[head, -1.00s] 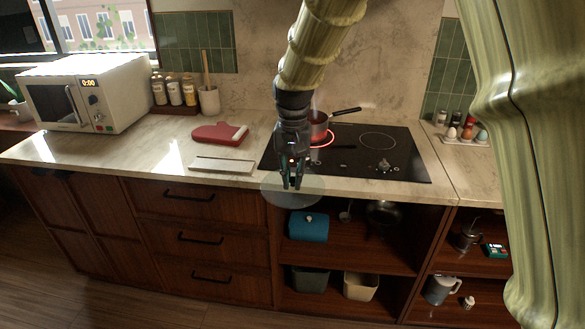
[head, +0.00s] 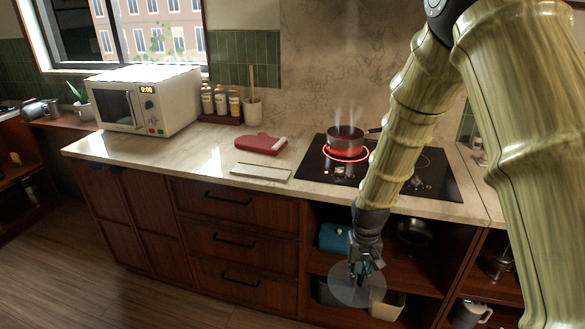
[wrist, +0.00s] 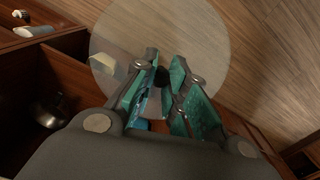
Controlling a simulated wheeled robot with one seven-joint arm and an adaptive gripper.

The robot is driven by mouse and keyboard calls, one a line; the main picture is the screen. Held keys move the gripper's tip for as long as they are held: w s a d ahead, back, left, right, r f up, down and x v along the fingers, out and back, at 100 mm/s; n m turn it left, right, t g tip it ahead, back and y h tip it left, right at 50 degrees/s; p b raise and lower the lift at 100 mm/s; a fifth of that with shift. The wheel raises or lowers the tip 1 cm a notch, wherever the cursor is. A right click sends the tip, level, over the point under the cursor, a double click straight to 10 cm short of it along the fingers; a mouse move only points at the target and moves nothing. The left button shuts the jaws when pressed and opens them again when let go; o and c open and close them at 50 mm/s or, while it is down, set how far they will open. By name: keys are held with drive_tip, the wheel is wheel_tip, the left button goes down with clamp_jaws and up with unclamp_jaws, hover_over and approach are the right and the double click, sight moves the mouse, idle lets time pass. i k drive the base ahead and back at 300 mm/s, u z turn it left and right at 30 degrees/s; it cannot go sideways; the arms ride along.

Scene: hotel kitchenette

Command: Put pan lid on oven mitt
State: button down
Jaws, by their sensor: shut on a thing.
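The pan lid (head: 345,291) is a clear round disc. My gripper (head: 366,270) is shut on its knob and holds it in the air in front of the open shelves, below counter height. In the wrist view the lid (wrist: 205,40) spreads beyond my gripper (wrist: 163,88), and the dark knob sits between the fingers. The oven mitt (head: 261,143) is red with a pale cuff and lies flat on the counter, up and left of my gripper. The mitt is not in the wrist view.
A steaming pot (head: 345,140) stands on a glowing ring of the cooktop (head: 430,187). A pale board (head: 260,171) lies at the counter edge in front of the mitt. A microwave (head: 145,98) and jars (head: 221,100) stand behind. Shelves hold a blue item (head: 333,238) and bins (head: 387,306).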

sight(261, 140)
drive_tip(key=k, duration=0.55)
drive_tip(key=u, duration=0.7)
drive_tip(key=i, duration=1.05)
drive_tip(key=z, duration=0.4)
